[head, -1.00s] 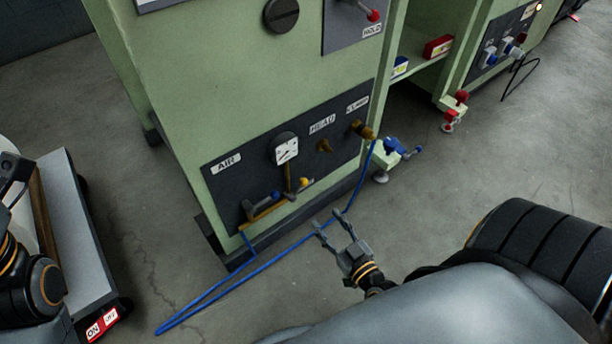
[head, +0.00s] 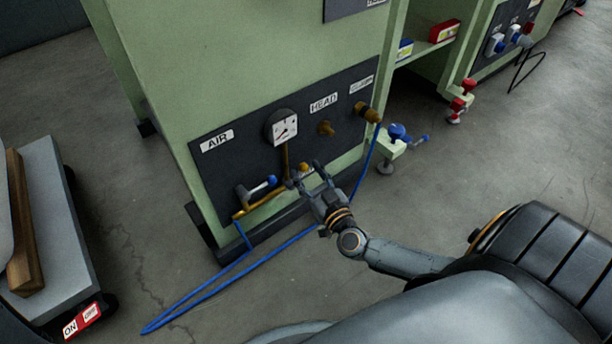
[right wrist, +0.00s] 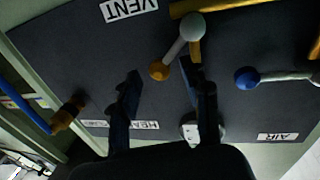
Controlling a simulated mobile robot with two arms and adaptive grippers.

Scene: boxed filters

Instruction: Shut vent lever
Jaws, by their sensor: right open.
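My left gripper is out of view.
A blue-knobbed lever (head: 271,181) sits left of the vent lever, by the AIR label (head: 217,141). A gauge (head: 284,128) and a brass fitting (head: 367,112) are above. A blue hose (head: 215,286) loops on the floor. A cart (head: 62,215) stands at left.

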